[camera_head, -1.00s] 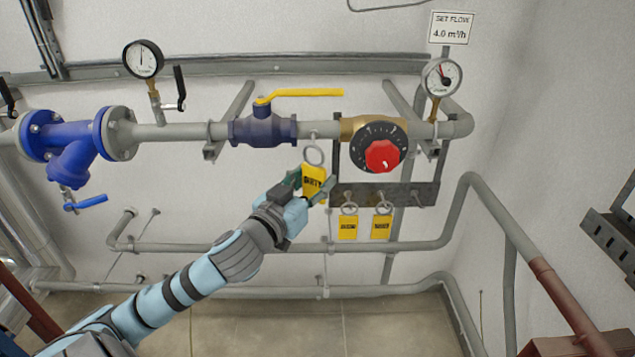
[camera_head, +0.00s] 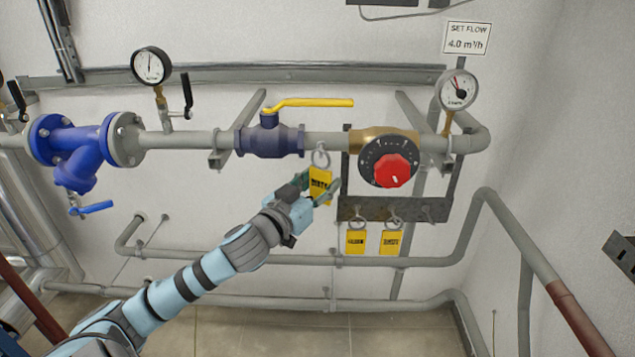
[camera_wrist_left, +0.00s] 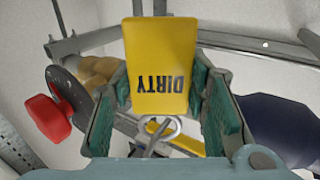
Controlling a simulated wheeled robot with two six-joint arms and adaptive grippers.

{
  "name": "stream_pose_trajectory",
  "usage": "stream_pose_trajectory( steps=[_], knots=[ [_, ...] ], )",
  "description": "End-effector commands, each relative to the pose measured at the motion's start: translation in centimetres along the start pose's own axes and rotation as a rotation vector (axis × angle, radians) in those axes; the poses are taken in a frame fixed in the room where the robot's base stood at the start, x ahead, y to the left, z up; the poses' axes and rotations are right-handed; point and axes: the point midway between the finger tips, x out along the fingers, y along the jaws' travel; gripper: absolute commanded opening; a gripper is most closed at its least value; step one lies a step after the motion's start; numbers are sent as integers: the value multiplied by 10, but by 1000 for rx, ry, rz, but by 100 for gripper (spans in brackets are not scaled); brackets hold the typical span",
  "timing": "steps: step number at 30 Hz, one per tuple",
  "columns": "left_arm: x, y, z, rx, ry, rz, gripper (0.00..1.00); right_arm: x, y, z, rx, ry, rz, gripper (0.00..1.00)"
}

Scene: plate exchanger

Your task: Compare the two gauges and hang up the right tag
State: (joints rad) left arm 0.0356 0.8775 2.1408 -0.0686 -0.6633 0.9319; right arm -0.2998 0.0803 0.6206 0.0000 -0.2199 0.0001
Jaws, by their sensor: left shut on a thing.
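My left gripper (camera_head: 318,193) is shut on a yellow tag (camera_head: 320,182) just below the pipe. The left wrist view shows the tag (camera_wrist_left: 158,65) between the fingers, with DIRTY upside down. Its ring (camera_head: 320,157) is at a small hook under the pipe; I cannot tell whether the ring is around it. The left gauge (camera_head: 151,66) has its needle near upright. The right gauge (camera_head: 456,89) has its needle toward the upper left. Two more yellow tags, a left one (camera_head: 356,241) and a right one (camera_head: 391,242), hang on the dark rack (camera_head: 372,205). My right gripper is out of view.
A ball valve with a yellow lever (camera_head: 310,103) is left of the tag, and a red knob (camera_head: 391,171) on a black dial is right of it. A blue strainer (camera_head: 80,145) sits far left. A sign (camera_head: 467,38) reads SET FLOW 4.0 m³/h.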

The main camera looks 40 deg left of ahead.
Motion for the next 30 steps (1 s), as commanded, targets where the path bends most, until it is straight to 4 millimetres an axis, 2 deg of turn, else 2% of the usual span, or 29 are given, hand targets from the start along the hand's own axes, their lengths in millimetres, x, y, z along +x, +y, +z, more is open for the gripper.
stream_pose_trajectory(
  steps=[13,14,17,18,30],
  knots=[
    [-1,-1,0,0,0,-1,7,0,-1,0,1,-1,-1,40],
    [-1,-1,0,0,0,-1,46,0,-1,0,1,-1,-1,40],
    [-1,-2,0,-1,0,-3,62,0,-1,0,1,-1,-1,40],
    [-1,-2,0,-1,0,-3,65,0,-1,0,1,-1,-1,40],
    [-1,-2,0,-1,0,-3,65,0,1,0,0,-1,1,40]
  ],
)
